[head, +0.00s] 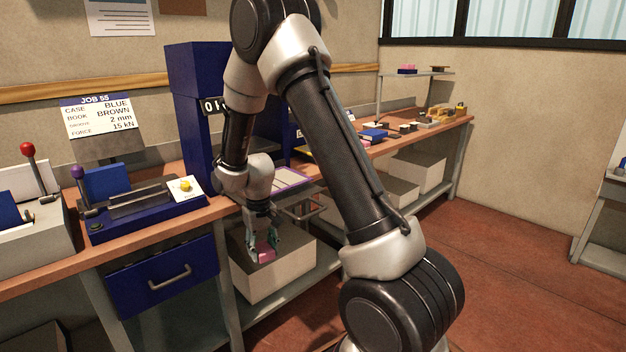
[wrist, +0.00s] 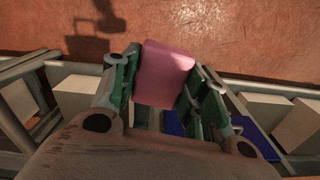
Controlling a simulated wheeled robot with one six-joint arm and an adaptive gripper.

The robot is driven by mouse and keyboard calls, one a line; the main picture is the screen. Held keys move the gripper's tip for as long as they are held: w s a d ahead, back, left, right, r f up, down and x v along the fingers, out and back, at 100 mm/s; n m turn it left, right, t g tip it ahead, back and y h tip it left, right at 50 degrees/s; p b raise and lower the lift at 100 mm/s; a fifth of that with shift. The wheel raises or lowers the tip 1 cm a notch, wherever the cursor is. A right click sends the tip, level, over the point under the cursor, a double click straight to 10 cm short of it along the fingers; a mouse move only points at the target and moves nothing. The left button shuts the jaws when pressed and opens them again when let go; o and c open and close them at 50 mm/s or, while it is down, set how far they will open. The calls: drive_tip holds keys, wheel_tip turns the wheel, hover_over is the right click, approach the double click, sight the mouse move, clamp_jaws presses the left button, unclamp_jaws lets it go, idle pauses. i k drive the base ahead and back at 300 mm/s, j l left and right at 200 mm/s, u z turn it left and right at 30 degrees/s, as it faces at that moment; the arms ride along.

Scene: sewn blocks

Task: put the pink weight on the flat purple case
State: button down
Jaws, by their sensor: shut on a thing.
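The pink weight (head: 267,257) is a small block held between the fingertips of my gripper (head: 262,246), in front of the bench edge and above the lower shelf. In the wrist view the pink weight (wrist: 165,73) sits between the two green-padded fingers of my gripper (wrist: 163,85), which are shut on it. A flat purple-edged panel (head: 291,179) lies on the bench behind my wrist, partly hidden by my arm.
A tall blue cabinet (head: 195,110) stands on the bench behind my arm. A pale box (head: 270,282) is on the lower shelf under the gripper. A blue device with a yellow button (head: 185,186) is at left. The red floor (head: 500,270) at right is clear.

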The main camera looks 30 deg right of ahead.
sight(288, 175)
drive_tip(key=i+l+z, duration=0.1)
drive_tip(key=l+z, duration=0.3)
drive_tip(key=l, duration=0.15)
drive_tip(key=i+l, duration=0.25)
drive_tip(key=l, duration=0.2)
drive_tip(key=i+l, duration=0.25)
drive_tip(key=l, duration=0.15)
